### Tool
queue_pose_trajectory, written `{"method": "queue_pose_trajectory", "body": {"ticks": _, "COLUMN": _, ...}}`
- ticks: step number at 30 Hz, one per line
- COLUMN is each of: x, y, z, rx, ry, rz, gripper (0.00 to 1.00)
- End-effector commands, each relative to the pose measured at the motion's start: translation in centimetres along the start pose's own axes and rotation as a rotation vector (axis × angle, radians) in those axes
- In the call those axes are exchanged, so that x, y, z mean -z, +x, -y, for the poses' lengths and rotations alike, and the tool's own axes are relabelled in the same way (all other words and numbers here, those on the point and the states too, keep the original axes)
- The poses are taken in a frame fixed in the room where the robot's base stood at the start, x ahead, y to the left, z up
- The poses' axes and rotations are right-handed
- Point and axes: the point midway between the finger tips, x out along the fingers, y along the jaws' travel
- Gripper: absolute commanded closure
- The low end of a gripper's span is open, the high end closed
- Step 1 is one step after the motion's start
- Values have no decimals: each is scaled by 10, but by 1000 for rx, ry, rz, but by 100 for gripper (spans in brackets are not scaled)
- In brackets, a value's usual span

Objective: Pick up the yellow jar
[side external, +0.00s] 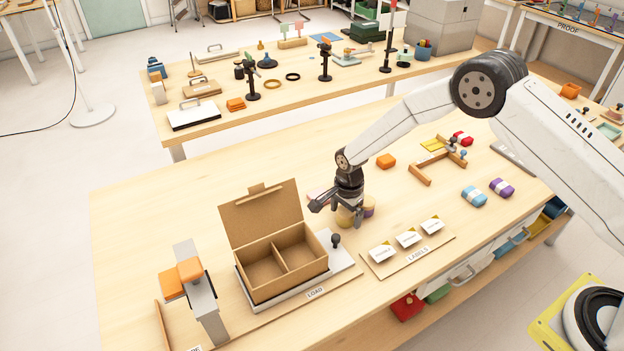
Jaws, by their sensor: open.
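A yellowish rounded object (344,218), likely the yellow jar, stands on the near table just under my gripper (338,213). The fingers hide much of it. My gripper is open and points down, with one finger to the left of this object and the other in front of its right side. I cannot tell whether the fingers touch it. A small purple-and-tan object (369,206) sits close to its right, partly behind the gripper.
An open cardboard box (268,285) with two compartments stands left of my gripper on the LOAD board. A labels board (408,262) lies to the right. The table's left back is clear.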

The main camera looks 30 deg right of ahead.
Motion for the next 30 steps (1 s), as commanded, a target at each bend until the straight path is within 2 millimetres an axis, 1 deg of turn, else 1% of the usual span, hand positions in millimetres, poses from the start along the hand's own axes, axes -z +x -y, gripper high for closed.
{"method": "queue_pose_trajectory", "body": {"ticks": 1, "x": 0, "y": 0, "z": 0, "rx": 0, "ry": 0, "rz": 0, "gripper": 3}}
{"method": "queue_pose_trajectory", "body": {"ticks": 2, "x": 0, "y": 0, "z": 0, "rx": 0, "ry": 0, "rz": 0, "gripper": 13}}
{"method": "queue_pose_trajectory", "body": {"ticks": 3, "x": 0, "y": 0, "z": 0, "rx": 0, "ry": 0, "rz": 0, "gripper": 25}}
{"method": "queue_pose_trajectory", "body": {"ticks": 5, "x": 0, "y": 0, "z": 0, "rx": 0, "ry": 0, "rz": 0, "gripper": 44}}
{"method": "queue_pose_trajectory", "body": {"ticks": 6, "x": 0, "y": 0, "z": 0, "rx": 0, "ry": 0, "rz": 0, "gripper": 57}}
{"method": "queue_pose_trajectory", "body": {"ticks": 8, "x": 0, "y": 0, "z": 0, "rx": 0, "ry": 0, "rz": 0, "gripper": 76}}
{"method": "queue_pose_trajectory", "body": {"ticks": 9, "x": 0, "y": 0, "z": 0, "rx": 0, "ry": 0, "rz": 0, "gripper": 89}}
{"method": "queue_pose_trajectory", "body": {"ticks": 10, "x": 0, "y": 0, "z": 0, "rx": 0, "ry": 0, "rz": 0, "gripper": 97}}
{"method": "queue_pose_trajectory", "body": {"ticks": 18, "x": 0, "y": -1, "z": 0, "rx": 1, "ry": 0, "rz": 0, "gripper": 97}}
{"method": "queue_pose_trajectory", "body": {"ticks": 23, "x": 0, "y": -5, "z": 0, "rx": 0, "ry": 0, "rz": 0, "gripper": 97}}
{"method": "queue_pose_trajectory", "body": {"ticks": 26, "x": 0, "y": -11, "z": 0, "rx": 0, "ry": 0, "rz": 0, "gripper": 97}}
{"method": "queue_pose_trajectory", "body": {"ticks": 30, "x": 0, "y": -25, "z": 1, "rx": 1, "ry": 0, "rz": 1, "gripper": 97}}
